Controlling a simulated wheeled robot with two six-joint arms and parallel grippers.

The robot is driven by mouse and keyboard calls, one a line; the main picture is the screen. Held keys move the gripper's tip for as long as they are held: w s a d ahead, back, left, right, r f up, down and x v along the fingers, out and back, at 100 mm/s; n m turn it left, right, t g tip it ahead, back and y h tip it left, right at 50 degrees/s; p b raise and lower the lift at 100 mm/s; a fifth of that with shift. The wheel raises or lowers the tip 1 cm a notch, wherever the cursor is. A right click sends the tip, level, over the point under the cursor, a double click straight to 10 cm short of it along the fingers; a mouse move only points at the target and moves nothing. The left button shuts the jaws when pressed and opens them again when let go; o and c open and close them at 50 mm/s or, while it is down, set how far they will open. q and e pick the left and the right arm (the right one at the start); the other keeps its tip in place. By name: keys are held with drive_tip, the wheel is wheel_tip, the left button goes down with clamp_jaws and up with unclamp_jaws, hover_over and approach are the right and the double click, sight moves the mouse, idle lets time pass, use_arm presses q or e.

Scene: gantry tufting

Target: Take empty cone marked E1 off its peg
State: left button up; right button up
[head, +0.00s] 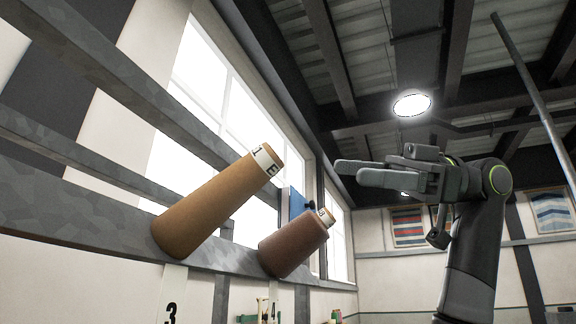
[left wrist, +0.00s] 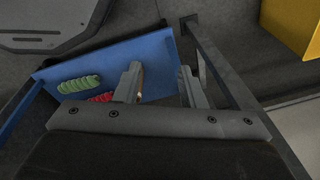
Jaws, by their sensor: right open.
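The cone marked E1 (head: 215,205) is tan, with a white label band near its narrow end. It sits tilted up to the right on the grey rail, above a plate marked 3; its peg is hidden. My right gripper (head: 350,172) is open and empty, to the right of the cone and clear of it, fingers pointing left. My left gripper (left wrist: 162,88) shows only in the left wrist view. Its two fingers stand apart with nothing between them, above a blue tray.
A brown cone (head: 293,245) with a small label sits on the rail (head: 75,215) right of E1. A blue panel (head: 297,202) is behind it. In the left wrist view, the blue tray (left wrist: 95,65) holds green and red yarn hanks, beside a dark frame and a yellow box (left wrist: 291,25).

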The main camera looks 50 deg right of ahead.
drive_tip(key=p, duration=0.3)
approach(239, 162)
drive_tip(key=x, duration=0.6)
drive_tip(key=shift+w+d+r, duration=0.15)
drive_tip(key=shift+w+r, duration=0.1)
drive_tip(key=shift+w, duration=0.05)
drive_tip(key=shift+w+a+p, duration=0.45)
drive_tip(key=shift+a+p, duration=0.05)
drive_tip(key=shift+a, duration=0.1)
drive_tip(key=shift+w+a+f, duration=0.15)
drive_tip(key=shift+w+a, duration=0.25)
drive_tip(key=shift+a, duration=0.1)
use_arm(q)
drive_tip(key=d+r, duration=0.1)
drive_tip(key=r, duration=0.1)
drive_tip(key=s+d+r, duration=0.1)
drive_tip(key=d+r, duration=0.1)
drive_tip(key=shift+s+r, duration=0.15)
use_arm(e)
drive_tip(key=shift+s, duration=0.1)
